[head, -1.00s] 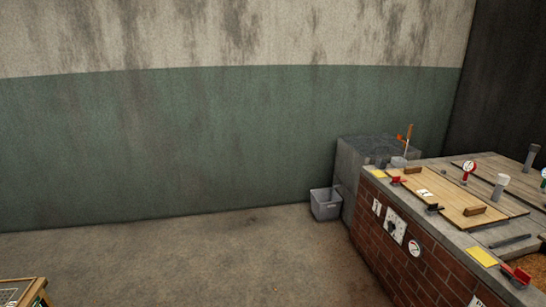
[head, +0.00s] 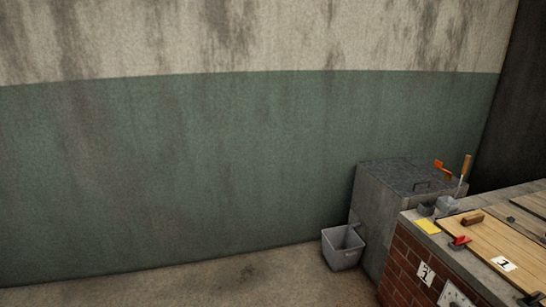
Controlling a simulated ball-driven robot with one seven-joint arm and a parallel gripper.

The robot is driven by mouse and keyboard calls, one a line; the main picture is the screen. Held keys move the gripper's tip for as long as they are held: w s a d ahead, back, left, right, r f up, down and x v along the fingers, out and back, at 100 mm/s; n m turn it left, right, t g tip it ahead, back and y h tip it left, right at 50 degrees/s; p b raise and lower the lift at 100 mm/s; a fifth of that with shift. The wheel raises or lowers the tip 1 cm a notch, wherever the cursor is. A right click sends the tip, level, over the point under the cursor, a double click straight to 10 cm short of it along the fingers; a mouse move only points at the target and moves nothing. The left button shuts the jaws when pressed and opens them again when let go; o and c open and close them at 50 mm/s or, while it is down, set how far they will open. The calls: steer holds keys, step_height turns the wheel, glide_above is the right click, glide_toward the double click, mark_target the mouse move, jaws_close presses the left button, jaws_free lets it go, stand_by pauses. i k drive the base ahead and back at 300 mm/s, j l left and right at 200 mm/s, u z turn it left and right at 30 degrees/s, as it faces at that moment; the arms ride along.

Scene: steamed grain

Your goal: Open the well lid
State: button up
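A flat wooden board lid (head: 486,238) lies shut on the top of the brick structure at the lower right in the head view. It has a wooden handle block (head: 472,219) near its far end and a white label with a "1" (head: 503,264). A red latch-like piece (head: 459,242) sits at its left edge. The right and near parts of the lid are cut off by the frame. A grey box (head: 376,218) behind it has a flat dark top with a small handle (head: 421,186); that top is shut. My gripper is not in view.
A grey open bin (head: 342,247) stands on the floor left of the grey box. A yellow note (head: 427,227) and small grey containers (head: 447,203) lie at the brick structure's far end. An orange tool (head: 442,169) stands behind. The floor on the left is clear.

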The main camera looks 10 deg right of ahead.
mark_target(406, 180)
steer(key=i+z, duration=0.1)
steer(key=i, duration=0.85)
steer(key=i+j, duration=0.2)
steer(key=i, duration=0.7)
steer(key=l+z, duration=0.05)
